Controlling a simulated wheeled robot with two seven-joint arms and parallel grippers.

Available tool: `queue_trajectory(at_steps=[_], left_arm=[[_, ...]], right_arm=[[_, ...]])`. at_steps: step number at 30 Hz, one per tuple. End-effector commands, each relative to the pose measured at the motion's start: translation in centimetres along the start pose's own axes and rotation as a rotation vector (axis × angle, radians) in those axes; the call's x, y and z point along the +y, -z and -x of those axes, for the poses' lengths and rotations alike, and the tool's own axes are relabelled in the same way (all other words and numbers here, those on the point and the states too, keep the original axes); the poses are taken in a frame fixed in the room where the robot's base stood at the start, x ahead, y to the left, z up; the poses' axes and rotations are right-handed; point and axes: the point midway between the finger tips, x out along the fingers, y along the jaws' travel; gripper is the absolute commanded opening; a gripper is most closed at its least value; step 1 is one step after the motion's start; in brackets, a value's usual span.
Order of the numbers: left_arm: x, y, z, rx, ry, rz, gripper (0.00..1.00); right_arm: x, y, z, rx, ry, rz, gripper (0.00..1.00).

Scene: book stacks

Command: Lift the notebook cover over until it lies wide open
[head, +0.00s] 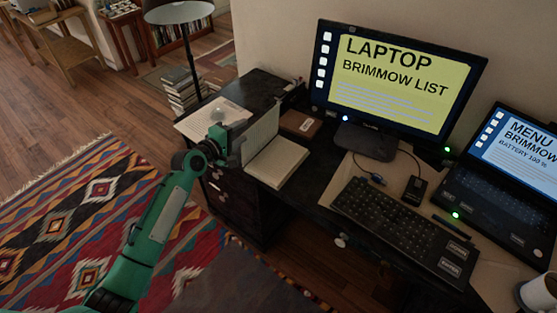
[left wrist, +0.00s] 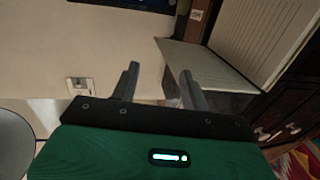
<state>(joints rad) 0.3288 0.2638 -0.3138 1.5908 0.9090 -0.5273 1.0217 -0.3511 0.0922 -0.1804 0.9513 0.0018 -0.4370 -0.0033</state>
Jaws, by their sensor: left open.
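The notebook (head: 278,163) lies on the dark desk with its pale page block showing. Its cover (head: 262,130) stands raised, roughly upright, along the left side of the pages. My left gripper (head: 226,143) is just left of the cover, and its fingertips are hard to make out in the head view. In the left wrist view, its two fingers (left wrist: 158,75) are apart with nothing held between them. The notebook (left wrist: 262,38) shows there at upper right, with lined pale surfaces beyond the right finger. Any contact with the cover cannot be told. My right gripper is not in view.
A monitor (head: 400,78), a keyboard (head: 405,218) and a laptop (head: 510,165) stand right of the notebook. A small brown box (head: 300,124) sits behind it. Pale papers (head: 205,119) lie at the desk's left end. A mug (head: 540,292) is at lower right.

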Motion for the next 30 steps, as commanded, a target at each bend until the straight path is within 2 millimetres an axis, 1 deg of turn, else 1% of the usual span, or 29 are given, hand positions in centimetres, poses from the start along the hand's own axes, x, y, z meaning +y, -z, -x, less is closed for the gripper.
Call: queue_trajectory(at_steps=[4,15,25,30], left_arm=[[0.0,0.8,0.0,0.000,0.001,0.000,0.45],[0.0,1.0,0.0,0.000,0.001,0.000,0.45],[0.0,2.9,0.0,0.001,0.000,-0.002,0.45],[0.1,3.2,0.0,0.000,0.000,-0.001,0.45]], right_arm=[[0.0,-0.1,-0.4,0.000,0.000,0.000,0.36],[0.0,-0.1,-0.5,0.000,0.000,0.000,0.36],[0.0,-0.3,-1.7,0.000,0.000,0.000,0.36],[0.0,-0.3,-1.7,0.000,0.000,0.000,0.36]])
